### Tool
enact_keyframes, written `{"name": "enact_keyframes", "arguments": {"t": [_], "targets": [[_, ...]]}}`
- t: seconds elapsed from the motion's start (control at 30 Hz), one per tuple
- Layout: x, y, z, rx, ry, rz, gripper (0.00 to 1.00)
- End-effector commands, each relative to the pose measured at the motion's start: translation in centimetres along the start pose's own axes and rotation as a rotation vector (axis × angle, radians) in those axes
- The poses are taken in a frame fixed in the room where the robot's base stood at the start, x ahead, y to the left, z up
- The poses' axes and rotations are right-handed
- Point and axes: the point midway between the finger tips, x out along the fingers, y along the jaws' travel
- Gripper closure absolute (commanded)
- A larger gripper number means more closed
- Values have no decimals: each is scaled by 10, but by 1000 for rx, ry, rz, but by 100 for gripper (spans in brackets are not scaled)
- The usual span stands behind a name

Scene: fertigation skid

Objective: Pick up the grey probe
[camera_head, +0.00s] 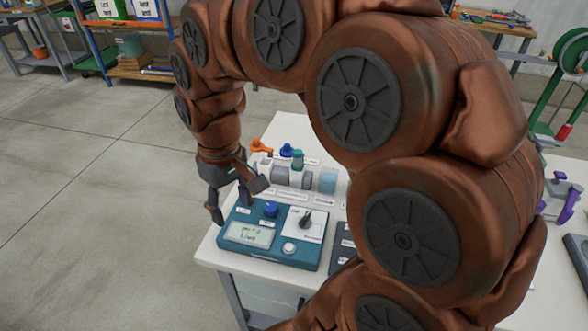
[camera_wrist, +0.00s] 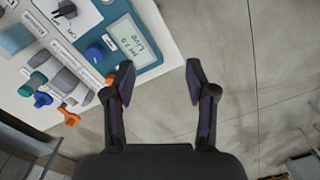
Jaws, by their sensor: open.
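My gripper (camera_head: 231,205) is open and empty at the left edge of the bench, beside the blue meter (camera_head: 264,257). In the wrist view its two fingers (camera_wrist: 160,84) stand apart with only floor between them. Grey rounded pieces (camera_head: 282,175) stand in a row behind the meter, and they also show at the left of the wrist view (camera_wrist: 65,79). I cannot tell for sure which of them is the grey probe. The gripper is apart from that row.
Orange (camera_head: 260,146), blue (camera_head: 287,150) and teal (camera_head: 298,158) pieces stand at the back of the row. A pale blue cup (camera_head: 328,180) stands at its right. The meter has a blue knob (camera_head: 270,210) and a dark switch (camera_head: 306,218). My arm hides much of the bench.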

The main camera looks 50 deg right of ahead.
Motion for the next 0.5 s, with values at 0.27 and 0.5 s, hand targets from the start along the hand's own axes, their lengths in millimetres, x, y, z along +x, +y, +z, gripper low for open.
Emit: {"name": "enact_keyframes", "arguments": {"t": [0.27,0.5], "targets": [[3,112,-77,104,93,-4,44],[16,226,-96,235,141,19,44]]}}
